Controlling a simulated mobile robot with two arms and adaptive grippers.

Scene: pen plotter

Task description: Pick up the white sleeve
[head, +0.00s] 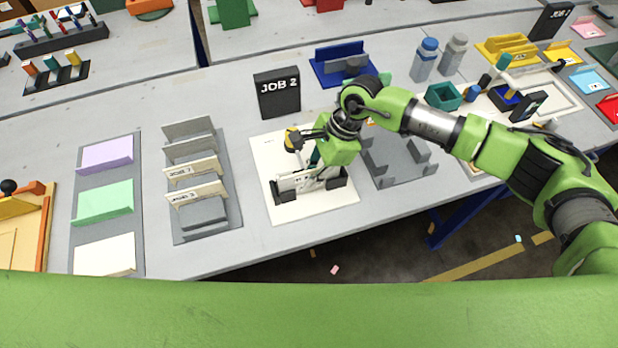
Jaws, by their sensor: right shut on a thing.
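My right gripper (308,160) is over the white board (262,160) in the middle of the table, its arm coming in from the right. Its jaws are partly hidden by the green wrist, and I take them as shut on the white sleeve (303,181). The sleeve is a pale long piece, low between two black blocks (284,197); whether it touches them I cannot tell. A small yellow and black piece (292,140) shows by the dark finger. A bit of teal (315,157) shows beside the wrist. My left gripper is not in view.
A black JOB 2 sign (278,93) stands just behind the board. A grey rack (205,214) with upright cards is to the left, a grey fixture (400,168) to the right. A blue holder (343,62), two bottles (424,60) and a teal box (443,96) stand behind.

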